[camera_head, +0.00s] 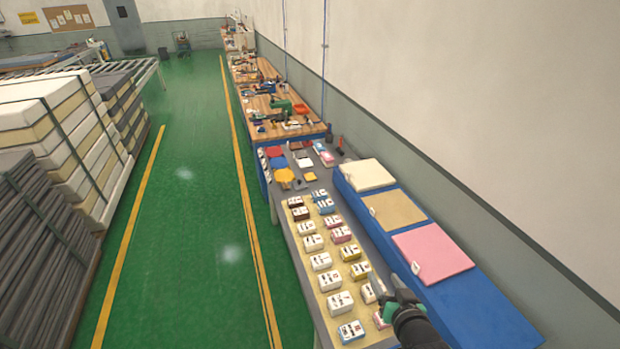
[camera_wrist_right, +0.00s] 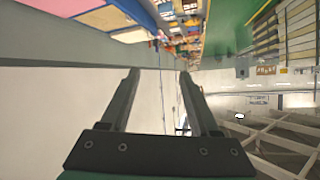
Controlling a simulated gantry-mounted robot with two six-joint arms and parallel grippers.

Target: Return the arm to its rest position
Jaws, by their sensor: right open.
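My right arm enters the head view at the bottom right. Its gripper (camera_head: 393,292) is over the edge between the table of small boxes and the blue platform. In the right wrist view the gripper (camera_wrist_right: 158,76) has two dark fingers spread apart with nothing between them. My left arm and gripper are not in view.
The long table (camera_head: 302,276) carries several small labelled boxes. The blue platform (camera_head: 500,312) beside it holds a white pad (camera_head: 367,175), a tan pad (camera_head: 394,210) and a pink pad (camera_head: 433,253). Stacked mattresses (camera_head: 75,130) stand left. The green aisle (camera_head: 190,200) is clear.

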